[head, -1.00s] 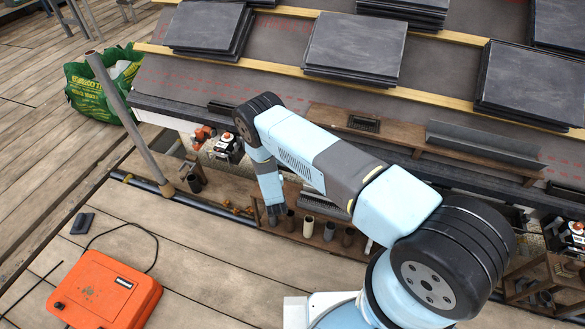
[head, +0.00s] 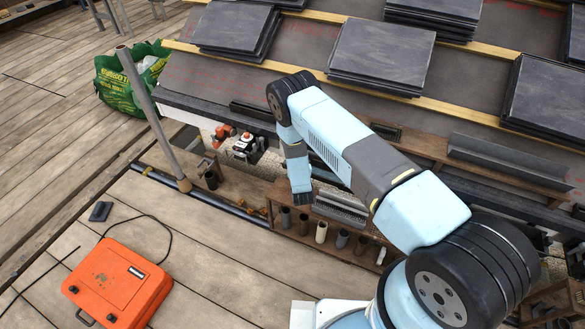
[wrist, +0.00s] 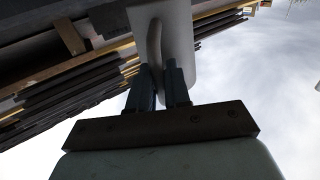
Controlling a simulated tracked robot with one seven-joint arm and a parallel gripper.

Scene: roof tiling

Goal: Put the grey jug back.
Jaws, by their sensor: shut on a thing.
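My gripper (wrist: 158,88) is shut on the handle of a pale grey jug (wrist: 179,32) in the wrist view. The handle runs between the two dark fingers and the jug's body lies just beyond them.
The brown wooden rack holds several cups or tubes, such as a cream one (head: 321,232). Slate stacks (head: 380,55) lie on the roof behind. A grey pole (head: 150,110) stands at left.

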